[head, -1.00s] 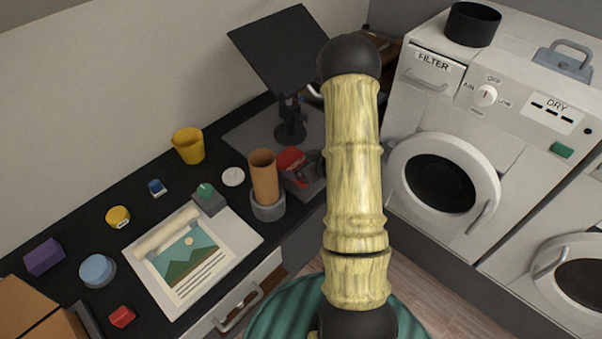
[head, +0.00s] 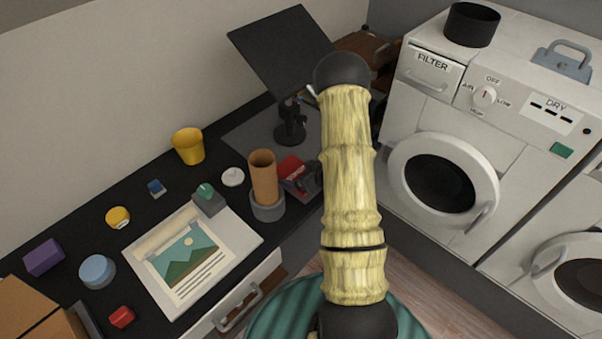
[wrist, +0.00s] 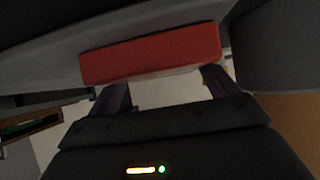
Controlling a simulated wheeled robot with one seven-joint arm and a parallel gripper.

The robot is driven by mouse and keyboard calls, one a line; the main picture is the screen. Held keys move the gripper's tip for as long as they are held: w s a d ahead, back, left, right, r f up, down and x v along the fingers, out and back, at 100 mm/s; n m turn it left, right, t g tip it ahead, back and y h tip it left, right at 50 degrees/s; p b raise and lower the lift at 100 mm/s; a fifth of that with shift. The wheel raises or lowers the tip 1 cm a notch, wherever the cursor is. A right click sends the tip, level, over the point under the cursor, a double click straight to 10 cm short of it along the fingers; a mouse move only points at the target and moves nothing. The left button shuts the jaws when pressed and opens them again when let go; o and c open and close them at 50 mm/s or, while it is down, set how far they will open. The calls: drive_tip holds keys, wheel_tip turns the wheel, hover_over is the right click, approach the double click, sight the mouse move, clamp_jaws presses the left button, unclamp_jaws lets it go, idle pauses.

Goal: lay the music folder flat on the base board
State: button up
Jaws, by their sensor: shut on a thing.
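The red music folder (head: 290,170) shows in the head view beside the cork-coloured cylinder, partly hidden by my dark gripper (head: 308,181). In the wrist view the folder's red edge (wrist: 150,53) lies across the two fingers of my gripper (wrist: 165,90), which is shut on it. The dark grey base board (head: 247,140) lies on the black worktop under the stand with the tilted black panel (head: 282,50). The folder is over or near the board's front edge; I cannot tell whether it touches the board. My arm hides the board's right part.
The cork-coloured cylinder (head: 263,176) stands in a grey holder (head: 268,208) just left of the folder. A white disc (head: 232,177), a yellow cup (head: 188,146) and a picture sheet (head: 190,262) are farther left. The dryer (head: 440,125) stands to the right.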

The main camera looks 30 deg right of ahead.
drive_tip(key=o, duration=0.9)
drive_tip(key=shift+r, duration=0.1)
drive_tip(key=v, duration=1.2)
